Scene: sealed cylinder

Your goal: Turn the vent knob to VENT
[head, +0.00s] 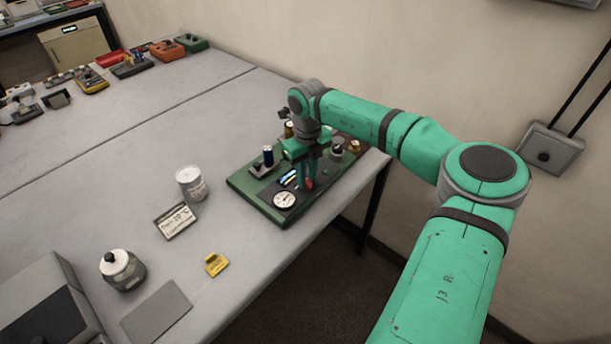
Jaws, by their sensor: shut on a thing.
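A green board (244,190) with instruments lies at the right end of the grey table. A round white dial gauge (284,200) sits at its near corner. My gripper (306,182) points down over the board just right of the gauge, with its fingers shut on a small red knob (310,184), which I take for the vent knob. The fingers hide most of the knob. Its pointing direction and any VENT lettering cannot be read. A small lit blue display (289,179) shows left of the fingers.
The wall is close behind.

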